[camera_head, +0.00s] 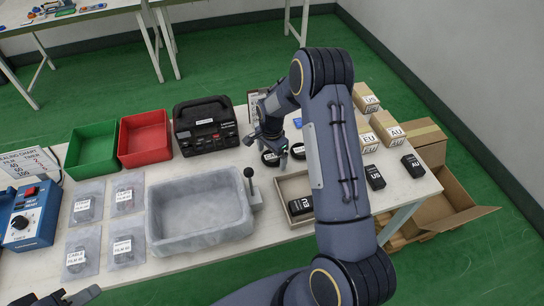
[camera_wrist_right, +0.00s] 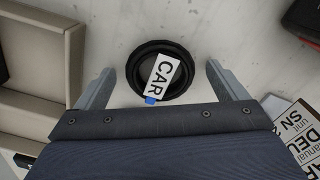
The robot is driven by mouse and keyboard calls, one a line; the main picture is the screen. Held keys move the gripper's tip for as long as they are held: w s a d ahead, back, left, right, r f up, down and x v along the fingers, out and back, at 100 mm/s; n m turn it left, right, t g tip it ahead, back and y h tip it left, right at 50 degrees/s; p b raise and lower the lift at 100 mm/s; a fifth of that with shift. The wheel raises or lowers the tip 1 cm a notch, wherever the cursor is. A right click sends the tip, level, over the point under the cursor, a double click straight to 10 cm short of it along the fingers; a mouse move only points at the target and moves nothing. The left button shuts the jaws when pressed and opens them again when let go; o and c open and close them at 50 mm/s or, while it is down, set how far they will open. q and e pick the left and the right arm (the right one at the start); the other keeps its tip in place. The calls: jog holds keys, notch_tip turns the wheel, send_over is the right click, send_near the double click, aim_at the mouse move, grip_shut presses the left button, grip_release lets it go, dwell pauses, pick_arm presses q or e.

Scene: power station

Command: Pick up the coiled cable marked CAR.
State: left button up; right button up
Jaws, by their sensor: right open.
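The coiled cable marked CAR (camera_wrist_right: 143,62) is a black ring with a white label and a small blue tab, lying flat on the pale tabletop in the right wrist view. My right gripper (camera_wrist_right: 160,70) is open and empty, with its fingers on either side of the coil and apart from it. In the head view, my right gripper (camera_head: 272,143) reaches down over two black coils, a left one (camera_head: 269,159) and a right one (camera_head: 298,151). I cannot read their labels there. A dark part of my left gripper (camera_head: 82,297) shows at the bottom left edge; its jaws are unclear.
A shallow beige tray (camera_head: 284,188) stands close to the coils and borders them in the wrist view (camera_wrist_right: 70,70). A black power station (camera_head: 205,125) stands left of them. A printed white box (camera_wrist_right: 300,130) is near the right finger. Black adapters and small cartons stand further right.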

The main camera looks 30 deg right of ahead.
jog(key=c, duration=1.1)
jog(key=shift+r, duration=0.1)
